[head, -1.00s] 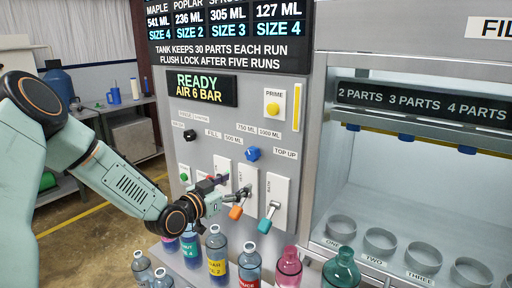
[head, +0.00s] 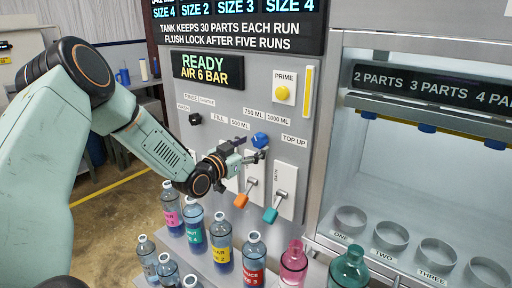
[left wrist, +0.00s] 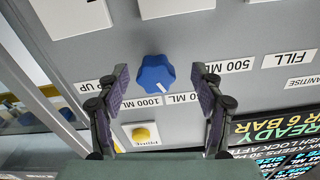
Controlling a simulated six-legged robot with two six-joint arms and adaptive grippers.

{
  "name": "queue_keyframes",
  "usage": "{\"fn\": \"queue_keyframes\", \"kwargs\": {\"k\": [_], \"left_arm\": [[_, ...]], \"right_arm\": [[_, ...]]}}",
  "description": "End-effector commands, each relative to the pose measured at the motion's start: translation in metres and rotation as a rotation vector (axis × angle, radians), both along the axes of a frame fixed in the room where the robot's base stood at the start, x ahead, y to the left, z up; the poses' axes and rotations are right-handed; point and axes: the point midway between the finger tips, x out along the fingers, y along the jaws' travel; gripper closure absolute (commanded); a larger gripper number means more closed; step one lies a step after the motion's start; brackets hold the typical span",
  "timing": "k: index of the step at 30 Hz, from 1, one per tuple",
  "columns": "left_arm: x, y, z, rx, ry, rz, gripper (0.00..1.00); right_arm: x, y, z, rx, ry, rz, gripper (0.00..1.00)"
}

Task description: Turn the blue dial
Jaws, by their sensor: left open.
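The blue dial (head: 260,140) is on the grey control panel, among labels reading 500 ML, 750 ML and 1000 ML. In the left wrist view the dial (left wrist: 155,75) is a lobed knob with a white mark, between and just beyond the fingertips. My left gripper (head: 250,157) is close in front of the panel, just below and left of the dial in the head view. In the left wrist view its jaws (left wrist: 159,76) are open, one on each side of the dial, with visible gaps. My right gripper is not in view.
Below the dial are levers with orange (head: 241,200) and teal (head: 270,214) handles. A yellow PRIME button (head: 283,93) sits above it. Several bottles stand below the panel, including a red-labelled one (head: 253,262). A filling bay with ring holders (head: 391,236) is at right.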

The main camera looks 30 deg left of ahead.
Motion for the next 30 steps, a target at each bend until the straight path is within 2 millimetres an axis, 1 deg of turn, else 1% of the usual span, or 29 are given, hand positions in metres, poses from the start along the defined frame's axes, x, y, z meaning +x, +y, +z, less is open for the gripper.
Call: {"fn": "queue_keyframes", "kwargs": {"k": [1, 3, 6, 11, 16, 17, 30], "left_arm": [[0.006, -0.001, 0.000, 0.004, 0.000, -0.001, 0.33], [0.013, -0.001, 0.000, 0.003, 0.001, -0.001, 0.33], [0.019, -0.003, 0.000, 0.002, 0.000, -0.002, 0.33], [0.023, -0.002, 0.000, -0.001, 0.000, 0.000, 0.33], [0.023, -0.002, 0.000, -0.001, 0.000, 0.000, 0.33], [0.023, -0.002, 0.000, -0.001, 0.000, 0.000, 0.35], [0.023, -0.003, 0.000, 0.000, 0.000, -0.002, 0.72]], "right_arm": [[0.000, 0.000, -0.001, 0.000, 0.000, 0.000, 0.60], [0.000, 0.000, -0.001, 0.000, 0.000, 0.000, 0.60], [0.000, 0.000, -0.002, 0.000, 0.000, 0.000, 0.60], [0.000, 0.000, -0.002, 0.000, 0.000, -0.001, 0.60], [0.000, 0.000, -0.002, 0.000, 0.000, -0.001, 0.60], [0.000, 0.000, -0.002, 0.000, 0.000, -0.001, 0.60], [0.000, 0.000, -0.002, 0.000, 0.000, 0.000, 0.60]]}}
